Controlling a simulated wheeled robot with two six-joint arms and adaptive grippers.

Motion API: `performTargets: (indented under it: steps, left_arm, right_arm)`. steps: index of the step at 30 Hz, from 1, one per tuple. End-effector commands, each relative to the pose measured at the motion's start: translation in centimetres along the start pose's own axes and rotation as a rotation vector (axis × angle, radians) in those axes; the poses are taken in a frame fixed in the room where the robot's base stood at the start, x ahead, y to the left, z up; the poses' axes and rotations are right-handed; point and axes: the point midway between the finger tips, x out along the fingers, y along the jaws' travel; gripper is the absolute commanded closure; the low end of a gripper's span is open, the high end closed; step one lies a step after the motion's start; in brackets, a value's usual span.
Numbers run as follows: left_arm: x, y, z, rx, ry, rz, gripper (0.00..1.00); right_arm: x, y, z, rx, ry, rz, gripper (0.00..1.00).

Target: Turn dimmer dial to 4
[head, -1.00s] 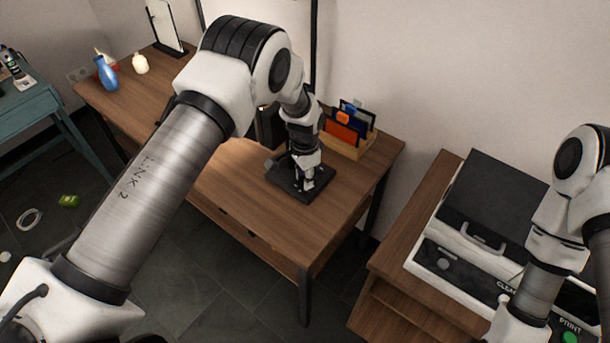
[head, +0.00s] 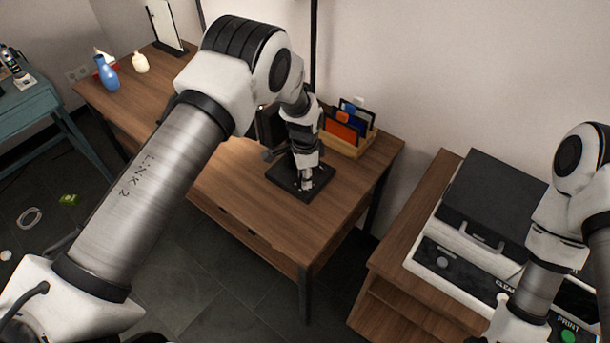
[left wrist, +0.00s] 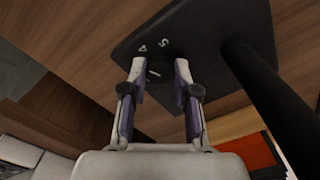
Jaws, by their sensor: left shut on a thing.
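The dimmer dial (left wrist: 157,75) is a small dark knob with a pale mark, seen in the left wrist view between my left fingertips. It sits on a black base plate (head: 284,180) on the wooden desk. Pale digits 4 and 5 show on the plate (left wrist: 185,35) just beyond the fingers; other digits are hidden or not readable. My left gripper (head: 306,184) points down over the plate and is shut on the dial, also seen in the left wrist view (left wrist: 160,68). My right gripper is out of view; only that arm shows at the right.
A black post (left wrist: 265,85) rises from the plate close to my left gripper. A wooden file holder (head: 352,143) stands behind it on the desk (head: 245,205). A blue vase (head: 107,73) is at the desk's far left. A printer-like machine (head: 455,265) stands on the right cabinet.

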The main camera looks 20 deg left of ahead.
Motion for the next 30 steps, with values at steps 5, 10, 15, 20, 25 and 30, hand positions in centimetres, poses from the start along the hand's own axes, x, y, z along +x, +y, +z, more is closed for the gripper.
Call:
performTargets:
  steps: [5, 10, 15, 20, 25, 30]
  left_arm:
    - [0.2, 0.2, 0.2, -0.001, -0.005, 0.006, 0.45]
    - [0.1, 0.1, 0.1, -0.001, -0.002, 0.003, 0.45]
    - [-1.2, 0.0, 0.0, -0.001, -0.001, 0.000, 0.45]
    - [-4.9, -0.1, 0.0, -0.002, 0.000, -0.001, 0.45]
    - [-9.1, 0.0, 0.1, -0.001, -0.001, 0.001, 0.45]
    - [-11.5, 0.0, 0.2, -0.001, -0.003, 0.004, 0.45]
  right_arm:
    - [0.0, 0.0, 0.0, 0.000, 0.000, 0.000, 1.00]
    - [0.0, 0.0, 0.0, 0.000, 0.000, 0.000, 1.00]
    - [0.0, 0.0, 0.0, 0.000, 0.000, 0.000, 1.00]
    - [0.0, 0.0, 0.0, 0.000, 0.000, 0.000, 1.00]
    - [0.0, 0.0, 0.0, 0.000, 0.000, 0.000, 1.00]
    - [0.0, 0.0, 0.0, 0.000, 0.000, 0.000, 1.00]
